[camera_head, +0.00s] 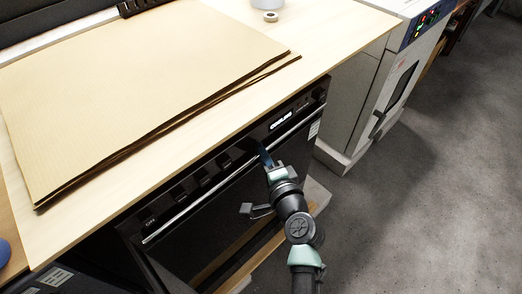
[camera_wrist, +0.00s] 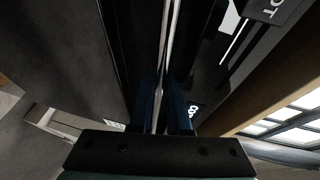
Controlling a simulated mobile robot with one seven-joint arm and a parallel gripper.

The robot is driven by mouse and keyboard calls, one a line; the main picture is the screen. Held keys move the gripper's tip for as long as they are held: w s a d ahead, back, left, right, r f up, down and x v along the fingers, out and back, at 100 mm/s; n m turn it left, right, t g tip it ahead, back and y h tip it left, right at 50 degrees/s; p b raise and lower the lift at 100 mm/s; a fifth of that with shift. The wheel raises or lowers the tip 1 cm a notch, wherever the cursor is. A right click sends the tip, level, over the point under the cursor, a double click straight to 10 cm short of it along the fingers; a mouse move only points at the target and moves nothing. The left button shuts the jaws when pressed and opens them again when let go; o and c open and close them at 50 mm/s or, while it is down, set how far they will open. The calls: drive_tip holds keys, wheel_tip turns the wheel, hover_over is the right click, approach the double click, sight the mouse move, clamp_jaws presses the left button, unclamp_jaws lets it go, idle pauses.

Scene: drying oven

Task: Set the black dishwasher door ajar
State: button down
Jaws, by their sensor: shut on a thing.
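The black dishwasher (camera_head: 195,245) stands under the wooden worktop, with a control panel (camera_head: 195,182) along its top. A long silver bar handle (camera_head: 170,226) runs along the top of its door. My gripper (camera_head: 265,157) reaches the handle right of its middle and hides part of it. In the wrist view, my blue fingers (camera_wrist: 160,105) are shut on the bar handle (camera_wrist: 170,45), which passes between them. I see no clear gap at the door's top edge, and I cannot tell whether the door is slightly open.
Large brown cardboard sheets (camera_head: 130,80) lie on the wooden worktop (camera_head: 345,35). A roll of tape (camera_head: 271,16) sits near the back. A white oven-like cabinet (camera_head: 385,85) stands to the right. The grey floor (camera_head: 440,200) at right is clear.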

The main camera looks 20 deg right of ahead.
idle(0.4)
drive_tip(key=shift+s+d+f, duration=0.15)
drive_tip(key=shift+s+f, duration=0.05)
drive_tip(key=shift+s, duration=0.1)
drive_tip(key=s+d+f+b, duration=0.1)
drive_tip(key=s+d+b, duration=0.2)
drive_tip(key=s, duration=0.6)
drive_tip(key=shift+s+d, duration=0.3)
drive_tip(key=shift+s, duration=0.1)
drive_tip(key=shift+f, duration=0.1)
drive_tip(key=c, duration=1.2)
unclamp_jaws()
drive_tip(key=shift+o, duration=0.2)
